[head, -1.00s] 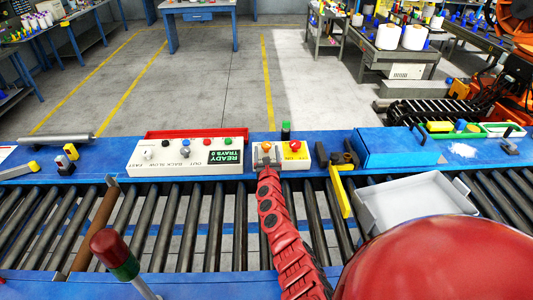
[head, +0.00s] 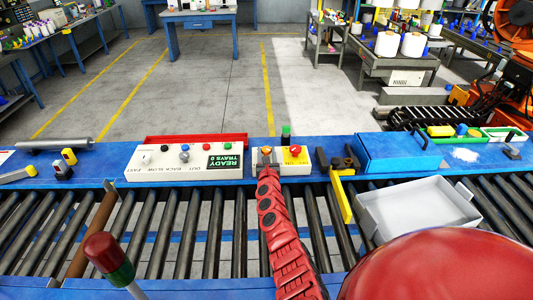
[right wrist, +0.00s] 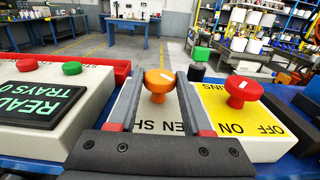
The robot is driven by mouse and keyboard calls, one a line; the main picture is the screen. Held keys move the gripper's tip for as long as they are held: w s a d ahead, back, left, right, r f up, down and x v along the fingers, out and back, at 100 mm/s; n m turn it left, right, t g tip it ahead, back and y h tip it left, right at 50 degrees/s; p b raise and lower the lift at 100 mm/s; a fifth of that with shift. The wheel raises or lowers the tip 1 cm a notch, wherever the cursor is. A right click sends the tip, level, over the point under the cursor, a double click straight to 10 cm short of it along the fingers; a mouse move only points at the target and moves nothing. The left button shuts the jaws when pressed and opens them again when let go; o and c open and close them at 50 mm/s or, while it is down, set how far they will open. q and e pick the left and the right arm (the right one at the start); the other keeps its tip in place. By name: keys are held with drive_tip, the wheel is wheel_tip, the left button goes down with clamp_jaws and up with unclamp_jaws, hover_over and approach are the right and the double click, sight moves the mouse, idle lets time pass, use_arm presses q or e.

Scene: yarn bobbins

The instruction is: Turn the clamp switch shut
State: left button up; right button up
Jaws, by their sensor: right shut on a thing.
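The clamp switch is an orange knob (right wrist: 160,82) with a white line on its top. It stands on a pale plate lettered partly "EN SH", the rest of the label hidden by my fingers. My right gripper (right wrist: 154,88) has one finger on each side of the knob and is shut on it. In the head view, the orange knob (head: 266,150) shows at the end of my red right arm, where the gripper (head: 266,160) is small and partly hidden. My left gripper is in neither current view.
A red knob (right wrist: 242,90) on a yellow plate marked ON and OFF is close on the right. A white control panel (head: 190,167) with a READY TRAYS display stands left. A yellow-handled lever (head: 341,198), blue box (head: 400,152) and grey tray (head: 375,217) are right.

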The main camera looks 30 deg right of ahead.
clamp_jaws()
drive_tip(key=shift+h, duration=0.3)
drive_tip(key=shift+w+a+m+g+h, duration=0.1)
drive_tip(key=shift+a+m+g+h, duration=0.05)
drive_tip(key=shift+m+g+h, duration=0.4)
drive_tip(key=shift+w+a+f+m+g+h+b, duration=0.1)
drive_tip(key=shift+m+g+h+b, duration=0.15)
drive_tip(key=shift+m+g+h, duration=0.15)
drive_tip(key=shift+f+m+g+h+b, duration=0.1)
drive_tip(key=shift+m+g+h+b, duration=0.15)
drive_tip(key=shift+m+h, duration=0.15)
drive_tip(key=m+g+h+b, duration=0.2)
drive_tip(key=b, duration=0.3)
drive_tip(key=m+g+h+b, duration=0.2)
drive_tip(key=g+b, duration=0.1)
drive_tip(key=b, duration=0.3)
drive_tip(key=shift+w+f+m+g, duration=0.15)
drive_tip(key=shift+m+g, duration=0.1)
drive_tip(key=shift+g, duration=0.05)
drive_tip(key=shift+r+g+b, duration=0.25)
drive_tip(key=shift+g+b, duration=0.25)
drive_tip(key=shift+b, duration=0.5)
drive_tip(key=shift+r, duration=0.1)
